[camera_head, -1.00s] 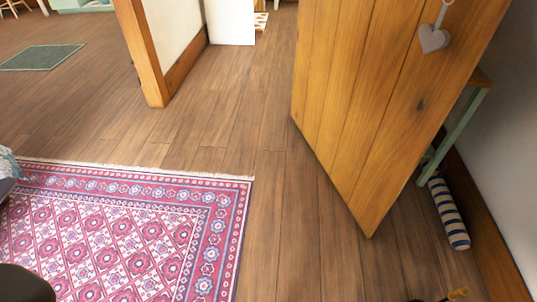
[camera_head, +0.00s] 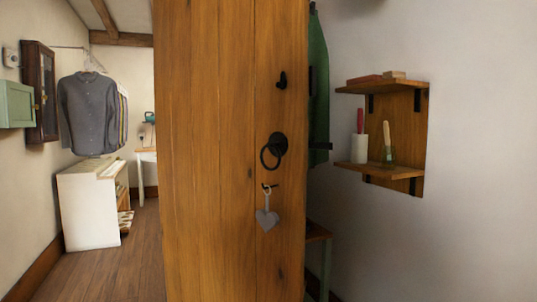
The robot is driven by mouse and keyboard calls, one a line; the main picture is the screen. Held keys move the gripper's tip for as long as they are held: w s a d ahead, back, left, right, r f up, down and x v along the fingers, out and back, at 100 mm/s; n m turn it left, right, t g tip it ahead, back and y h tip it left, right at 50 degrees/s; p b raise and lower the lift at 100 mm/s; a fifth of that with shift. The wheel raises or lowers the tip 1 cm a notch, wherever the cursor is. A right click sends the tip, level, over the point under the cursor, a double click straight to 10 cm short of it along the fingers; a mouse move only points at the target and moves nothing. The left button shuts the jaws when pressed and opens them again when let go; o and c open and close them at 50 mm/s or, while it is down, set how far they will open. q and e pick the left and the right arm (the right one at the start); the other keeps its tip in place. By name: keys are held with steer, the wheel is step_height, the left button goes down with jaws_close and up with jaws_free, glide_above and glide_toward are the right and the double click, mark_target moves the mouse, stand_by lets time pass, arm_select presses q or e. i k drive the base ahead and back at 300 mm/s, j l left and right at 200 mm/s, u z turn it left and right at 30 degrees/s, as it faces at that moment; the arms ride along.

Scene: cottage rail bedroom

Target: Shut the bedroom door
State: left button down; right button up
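The wooden bedroom door (camera_head: 210,150) stands open and fills the middle of the head view, its planked face towards me. A grey heart (camera_head: 267,218) hangs from a peg below the ring. The door's lower edge is out of view. Neither of my grippers shows in the head view.
Left of the door, a wooden floor (camera_head: 115,265) leads past a white cabinet (camera_head: 88,210) and a hanging grey shirt (camera_head: 88,112). Right of it are a green garment (camera_head: 318,85), a small wooden stand (camera_head: 318,232) and a wall shelf (camera_head: 380,170) holding small items.

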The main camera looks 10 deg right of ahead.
mark_target(219, 65)
steer(key=i+j+z, duration=0.1)
steer(key=i+z, duration=0.15)
steer(key=z, duration=0.25)
steer(key=i+j+z, duration=0.15)
steer(key=z, duration=0.3)
steer(key=i+j+z, duration=0.1)
steer(key=j, duration=0.2)
steer(key=i+j+z, duration=0.1)
steer(key=i+j, duration=0.15)
steer(key=i+j+z, duration=0.1)
steer(key=j, duration=0.3)
steer(key=i+j, duration=0.15)
steer(key=j, duration=0.15)
steer(key=i+j, duration=0.15)
steer(key=j, duration=0.15)
steer(key=i+j, duration=0.15)
steer(key=j, duration=0.15)
